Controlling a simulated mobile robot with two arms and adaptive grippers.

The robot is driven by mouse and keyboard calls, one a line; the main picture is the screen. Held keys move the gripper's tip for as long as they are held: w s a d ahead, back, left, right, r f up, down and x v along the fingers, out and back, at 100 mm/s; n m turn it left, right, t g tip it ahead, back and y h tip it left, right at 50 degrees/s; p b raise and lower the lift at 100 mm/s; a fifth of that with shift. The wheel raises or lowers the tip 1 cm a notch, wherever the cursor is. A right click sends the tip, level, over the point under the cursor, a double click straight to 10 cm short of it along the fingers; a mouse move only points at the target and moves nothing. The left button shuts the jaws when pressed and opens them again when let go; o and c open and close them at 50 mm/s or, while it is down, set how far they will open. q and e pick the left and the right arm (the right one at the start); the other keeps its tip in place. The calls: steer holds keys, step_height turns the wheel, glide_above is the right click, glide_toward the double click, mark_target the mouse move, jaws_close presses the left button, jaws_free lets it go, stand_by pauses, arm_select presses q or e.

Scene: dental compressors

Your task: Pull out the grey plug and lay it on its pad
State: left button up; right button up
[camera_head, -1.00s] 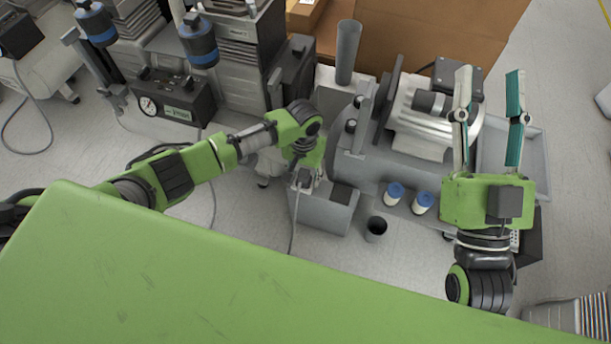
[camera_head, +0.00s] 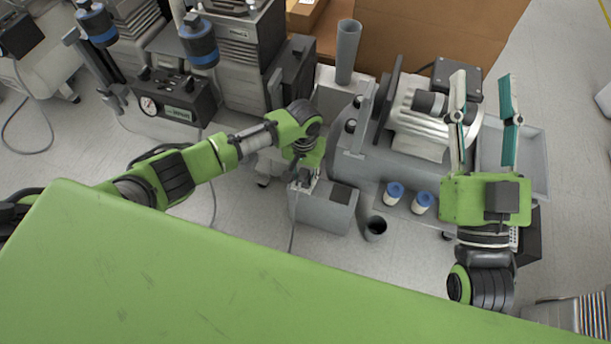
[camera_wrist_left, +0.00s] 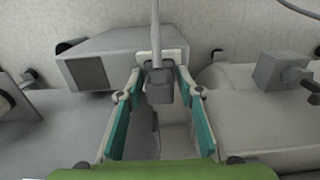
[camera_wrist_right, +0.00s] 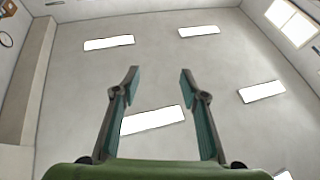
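The grey plug (camera_wrist_left: 160,89) sits at a pale plate (camera_wrist_left: 180,57) in the left wrist view, its grey cable (camera_wrist_left: 155,28) running up from it. My left gripper (camera_wrist_left: 160,78) has one finger on each side of the plug. Narrow gaps seem to show between fingers and plug, so it looks open. In the head view, my left gripper (camera_head: 305,180) is low at the left end of a grey box (camera_head: 322,212), and it mostly hides the plug. A dark square pad (camera_head: 342,194) lies on the box top. My right gripper (camera_head: 484,95) is open, empty and raised.
A big grey compressor tank (camera_head: 385,175) stands right of the box. Two blue-capped jars (camera_head: 395,192) and a dark cup (camera_head: 376,228) are near it. A grey tray (camera_head: 530,160) is at the right. A gauge unit (camera_head: 172,100) stands at the left.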

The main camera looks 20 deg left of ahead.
arm_select(q)
jaws_close()
